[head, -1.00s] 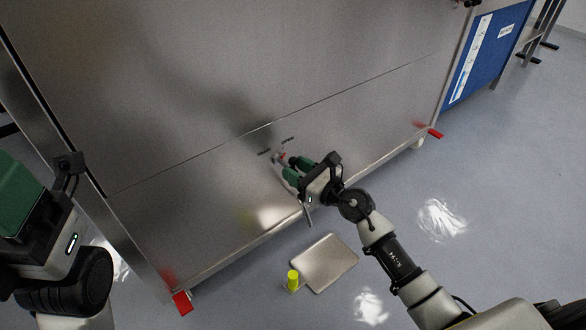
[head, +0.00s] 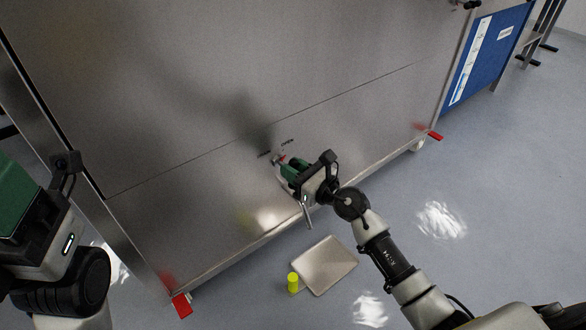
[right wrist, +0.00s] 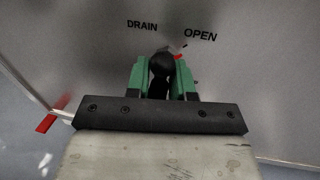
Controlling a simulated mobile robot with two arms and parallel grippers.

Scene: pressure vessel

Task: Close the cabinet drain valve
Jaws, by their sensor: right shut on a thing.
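The drain valve (head: 281,157) is on the lower steel panel of the cabinet (head: 190,170), and a bit of red shows at it. In the right wrist view its black handle (right wrist: 160,68) stands between the green fingers, below the printed words DRAIN and OPEN. My right gripper (head: 284,166) is shut on the handle, and its fingers also show in the right wrist view (right wrist: 160,80). The fingers hide part of the valve. My left gripper (head: 22,195) is at the left edge, away from the valve; its fingertips are not clear.
A metal plate (head: 325,265) lies on the floor below the valve, with a yellow cylinder (head: 293,283) beside its left edge. Red feet (head: 181,305) stick out at the cabinet's lower corners. A blue panel (head: 487,55) stands at the upper right. The floor at right is open.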

